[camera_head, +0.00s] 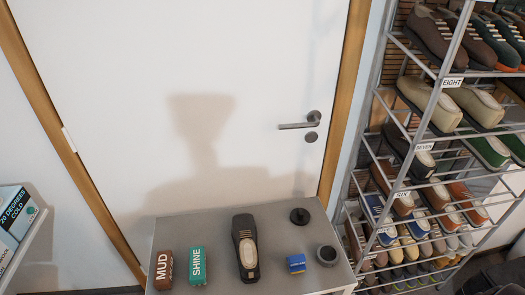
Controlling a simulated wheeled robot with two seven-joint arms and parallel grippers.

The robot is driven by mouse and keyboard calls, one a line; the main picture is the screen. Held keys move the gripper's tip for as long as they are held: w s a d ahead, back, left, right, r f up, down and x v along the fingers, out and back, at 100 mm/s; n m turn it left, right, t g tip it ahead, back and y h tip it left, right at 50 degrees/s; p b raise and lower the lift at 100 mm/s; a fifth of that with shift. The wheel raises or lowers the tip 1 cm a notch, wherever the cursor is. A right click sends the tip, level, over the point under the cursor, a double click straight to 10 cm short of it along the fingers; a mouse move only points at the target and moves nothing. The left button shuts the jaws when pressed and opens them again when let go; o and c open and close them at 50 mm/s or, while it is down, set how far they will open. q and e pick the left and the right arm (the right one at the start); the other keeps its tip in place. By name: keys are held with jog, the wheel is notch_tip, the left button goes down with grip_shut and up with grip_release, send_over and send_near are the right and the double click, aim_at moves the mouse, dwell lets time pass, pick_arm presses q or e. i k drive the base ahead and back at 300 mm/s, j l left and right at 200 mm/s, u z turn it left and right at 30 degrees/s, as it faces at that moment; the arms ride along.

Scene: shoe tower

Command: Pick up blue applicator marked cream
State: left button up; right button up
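A small blue block-shaped object (296,263) sits on the grey table (277,232) towards the right front. It is the only loose blue item on the table, and its marking is too small to read. Neither of my grippers is in view.
A brown MUD block (163,271), a green SHINE block (197,266) and a dark shoe (246,247) stand left of the blue object. A dark round cup (327,255) is close on its right, and a black round item (300,216) is behind. A shoe rack (455,75) rises at right.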

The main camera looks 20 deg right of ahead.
aim_at(296, 264)
jog(key=l+z, duration=0.2)
jog(key=z, duration=0.8)
jog(key=i+j, duration=0.05)
